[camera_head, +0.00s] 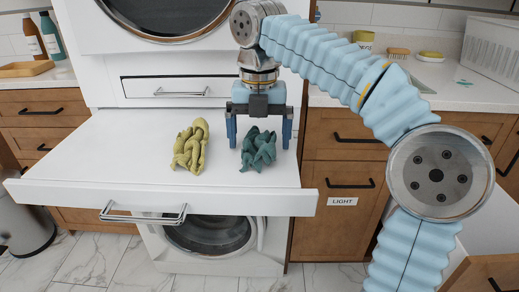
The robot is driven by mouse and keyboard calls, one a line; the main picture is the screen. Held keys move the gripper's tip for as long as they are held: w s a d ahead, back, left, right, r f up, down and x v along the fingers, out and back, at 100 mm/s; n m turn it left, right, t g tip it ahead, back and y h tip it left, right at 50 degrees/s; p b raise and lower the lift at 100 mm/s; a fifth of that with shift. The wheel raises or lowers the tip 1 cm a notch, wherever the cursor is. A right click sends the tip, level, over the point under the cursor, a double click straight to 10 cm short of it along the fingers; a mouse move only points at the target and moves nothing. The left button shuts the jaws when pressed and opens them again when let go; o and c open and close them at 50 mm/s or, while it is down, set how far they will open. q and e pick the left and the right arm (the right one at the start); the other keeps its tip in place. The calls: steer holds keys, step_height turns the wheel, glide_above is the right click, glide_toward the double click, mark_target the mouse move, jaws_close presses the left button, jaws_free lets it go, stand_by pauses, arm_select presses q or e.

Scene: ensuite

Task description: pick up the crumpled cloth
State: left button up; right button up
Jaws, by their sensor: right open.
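Two crumpled cloths lie on a white pull-out shelf (95,150) between two stacked machines. One is an olive-yellow cloth (190,147) and the other is a dark teal cloth (258,150) to its right. My right gripper (259,142) points down at the teal cloth, with its two blue fingers spread apart on either side of it. The fingers are open, and I cannot tell if they touch the cloth. My left gripper is not in view.
A washing machine (210,262) stands below the shelf. A wooden cabinet labelled LIGHT (342,201) is to the right. A white basket (492,45), a brush (398,53) and a soap dish (430,57) sit on the right counter. A bin (20,215) stands at left.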

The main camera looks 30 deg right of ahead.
steer(key=c, duration=1.2)
